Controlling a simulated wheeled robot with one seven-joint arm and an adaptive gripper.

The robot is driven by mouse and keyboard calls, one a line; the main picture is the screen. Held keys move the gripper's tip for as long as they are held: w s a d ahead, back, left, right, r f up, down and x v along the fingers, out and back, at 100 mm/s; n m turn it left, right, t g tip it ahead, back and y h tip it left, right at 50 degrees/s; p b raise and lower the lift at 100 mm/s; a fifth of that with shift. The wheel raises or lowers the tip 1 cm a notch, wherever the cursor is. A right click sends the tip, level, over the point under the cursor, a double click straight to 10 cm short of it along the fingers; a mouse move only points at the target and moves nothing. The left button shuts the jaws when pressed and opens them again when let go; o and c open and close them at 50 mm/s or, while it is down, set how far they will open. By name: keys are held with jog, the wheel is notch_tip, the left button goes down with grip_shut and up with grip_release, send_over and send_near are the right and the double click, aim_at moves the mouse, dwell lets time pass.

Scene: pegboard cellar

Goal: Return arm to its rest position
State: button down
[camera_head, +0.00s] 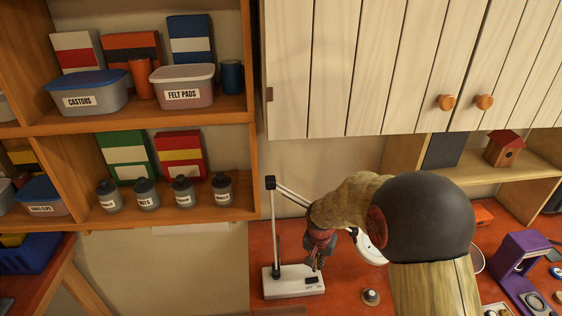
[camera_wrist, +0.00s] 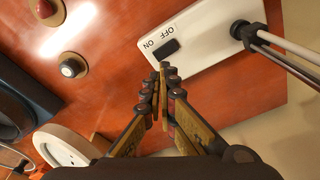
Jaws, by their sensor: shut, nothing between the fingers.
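My gripper (camera_head: 318,258) hangs low over the red-brown worktop (camera_head: 352,299) in the head view, by the white base of a desk lamp. In the wrist view the fingers of my gripper (camera_wrist: 163,68) are shut together with nothing between them. The fingertips lie in front of the lamp base (camera_wrist: 202,50), close to its dark ON/OFF switch (camera_wrist: 169,47). I cannot tell whether they touch it. My arm hides part of the worktop.
A white plank cabinet (camera_head: 370,60) with round wooden knobs hangs above. Shelves with tubs, boxes and jars (camera_head: 183,190) stand left. A purple device (camera_head: 522,260) and a birdhouse (camera_head: 504,149) are at right. A small round knob (camera_head: 371,296) sits on the worktop.

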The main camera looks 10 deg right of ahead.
jog(key=shift+s+n, duration=0.2)
jog(key=shift+n, duration=0.2)
jog(key=s+r+n+t+b, duration=0.2)
jog(key=s+r+b, duration=0.3)
jog(key=s, duration=0.8)
jog(key=s+r+n+t+b, duration=0.2)
jog(key=s+r+b, duration=0.4)
jog(key=s+r, duration=0.5)
jog(key=s+n, duration=0.1)
jog(key=s, duration=0.2)
jog(key=shift+y, duration=0.4)
jog(key=shift+r, duration=0.2)
